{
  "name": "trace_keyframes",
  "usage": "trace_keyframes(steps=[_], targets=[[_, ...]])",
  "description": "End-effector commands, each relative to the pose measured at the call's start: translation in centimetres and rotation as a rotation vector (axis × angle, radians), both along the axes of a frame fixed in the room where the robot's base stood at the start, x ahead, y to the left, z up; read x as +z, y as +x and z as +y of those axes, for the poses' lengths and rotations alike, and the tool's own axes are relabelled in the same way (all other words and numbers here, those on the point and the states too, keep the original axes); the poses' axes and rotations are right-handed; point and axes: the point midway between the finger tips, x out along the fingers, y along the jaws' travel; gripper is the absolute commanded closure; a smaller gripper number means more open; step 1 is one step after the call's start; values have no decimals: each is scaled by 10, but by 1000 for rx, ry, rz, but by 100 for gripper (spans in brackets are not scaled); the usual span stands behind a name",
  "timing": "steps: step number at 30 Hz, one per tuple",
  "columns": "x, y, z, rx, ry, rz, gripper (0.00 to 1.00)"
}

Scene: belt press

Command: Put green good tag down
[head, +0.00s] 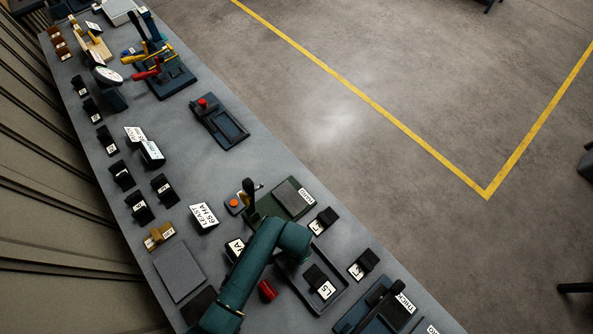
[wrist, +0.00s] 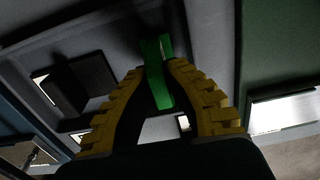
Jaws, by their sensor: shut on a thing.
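In the wrist view my gripper (wrist: 162,85) has its yellow ridged fingers closed on the green tag (wrist: 158,75). The tag is a bright green, narrow piece standing up between the fingertips, with its far end past them. A grey tray-like surface with raised edges lies beyond the tag; I cannot tell whether the tag touches it. In the head view my teal arm reaches over the near part of the bench and hides the gripper and the tag.
The long grey bench (head: 185,125) carries many fixtures. A dark tray (head: 328,297) with a black labelled block (head: 320,283) lies beside my arm. A green fixture with a lever (head: 249,195) stands just behind. A red cylinder (head: 267,290) lies close to the arm. A black block (wrist: 92,78) shows in the wrist view.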

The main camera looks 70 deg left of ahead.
Motion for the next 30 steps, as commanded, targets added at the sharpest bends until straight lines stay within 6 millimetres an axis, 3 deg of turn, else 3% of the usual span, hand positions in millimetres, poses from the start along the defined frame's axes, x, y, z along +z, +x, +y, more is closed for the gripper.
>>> trace_keyframes(steps=[1,2,5,16,30], targets=[[-3,0,0,0,0,1,100],[-2,0,0,0,0,1,84],[-2,0,0,0,0,1,67],[8,0,0,0,1,-1,67],[110,0,0,0,1,-1,67]])
